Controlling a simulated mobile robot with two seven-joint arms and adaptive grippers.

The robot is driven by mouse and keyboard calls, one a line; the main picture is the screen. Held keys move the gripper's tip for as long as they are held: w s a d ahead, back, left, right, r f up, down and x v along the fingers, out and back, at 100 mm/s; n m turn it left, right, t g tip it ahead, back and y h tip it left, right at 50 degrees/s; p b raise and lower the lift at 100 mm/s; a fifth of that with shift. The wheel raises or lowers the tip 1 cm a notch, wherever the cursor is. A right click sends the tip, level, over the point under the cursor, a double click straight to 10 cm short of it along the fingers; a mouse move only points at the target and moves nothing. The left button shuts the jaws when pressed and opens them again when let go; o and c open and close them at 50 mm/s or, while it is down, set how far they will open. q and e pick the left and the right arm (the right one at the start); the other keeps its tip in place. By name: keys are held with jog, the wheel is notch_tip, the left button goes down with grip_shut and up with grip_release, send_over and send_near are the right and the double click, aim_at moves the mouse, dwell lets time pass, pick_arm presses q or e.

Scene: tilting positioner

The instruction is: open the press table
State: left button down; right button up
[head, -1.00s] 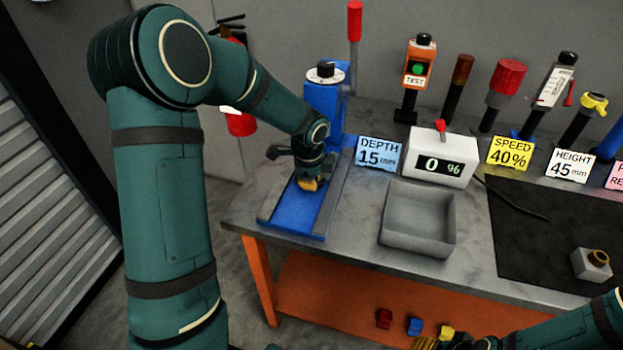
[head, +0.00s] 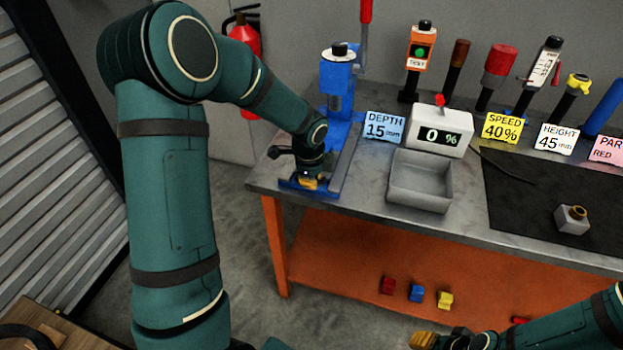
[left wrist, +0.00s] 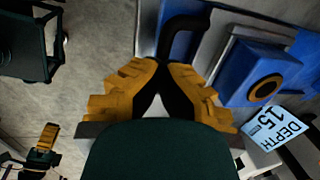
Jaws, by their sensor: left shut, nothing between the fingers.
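The blue press (head: 337,85) stands at the left end of the bench, with a red-topped lever (head: 366,12) behind it. Its blue base with grey rails (head: 347,160) runs toward the bench's front edge. My left gripper (head: 307,183) is low over the front end of this base and hides part of it. In the left wrist view its orange fingers (left wrist: 160,78) are shut and empty. A black bent handle (left wrist: 185,28) lies just beyond the fingertips; contact is unclear.
A blue DEPTH 15 mm card (head: 384,126), a white display reading 0 % (head: 438,130) and an empty grey tray (head: 420,203) stand right of the press. Small coloured blocks (head: 416,293) lie on the orange lower shelf. Bare floor lies left of the bench.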

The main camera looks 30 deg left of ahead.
pick_arm(q)
jog(key=shift+f, duration=0.3)
jog(key=c, duration=1)
grip_release()
jog(key=shift+w, duration=0.15)
jog(key=shift+r, duration=0.25)
jog(key=r, duration=0.4)
jog(key=s+r, duration=0.1)
jog(key=r, duration=0.2)
jog(key=s+r, duration=0.1)
jog(key=r, duration=0.3)
jog(key=shift+d+r, duration=0.25)
jog(key=shift+r, duration=0.05)
